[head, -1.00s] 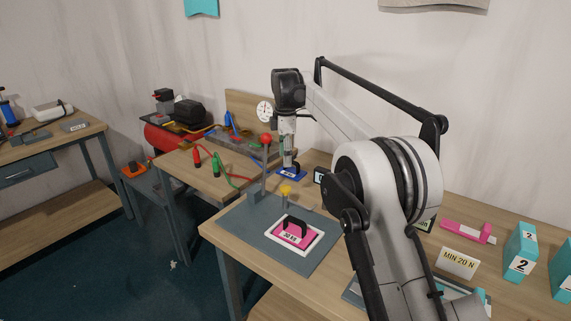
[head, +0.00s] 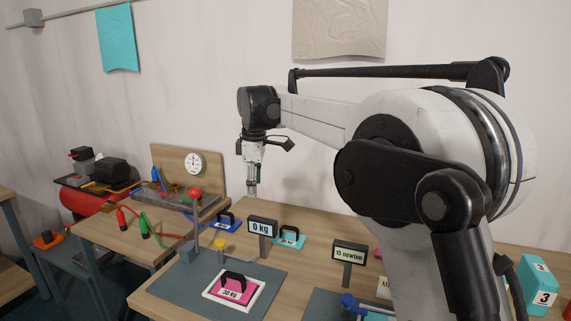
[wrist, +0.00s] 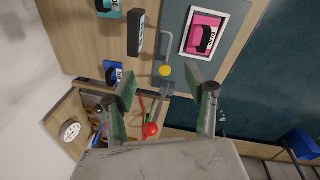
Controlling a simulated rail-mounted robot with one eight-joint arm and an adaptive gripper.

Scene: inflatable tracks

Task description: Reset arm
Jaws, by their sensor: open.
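My gripper (head: 252,180) hangs pointing down from my arm above the back of the workbench in the head view. In the wrist view its two fingers (wrist: 163,92) are spread apart with nothing between them. The gripper is open and empty. Below and beyond the fingers is a lever with a red ball knob (wrist: 151,130), also seen in the head view (head: 195,192). A yellow knob (head: 220,244) stands beside the lever on the grey plate. My arm hides part of the right side of the bench.
A pink 30 kg weight (head: 236,288) lies in a white frame on the grey plate (head: 180,290). A 0 kg display (head: 262,228), a blue weight (head: 226,221), a teal weight (head: 290,238) and a 15 newton display (head: 349,255) stand nearby. A gauge board (head: 207,165) stands behind left.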

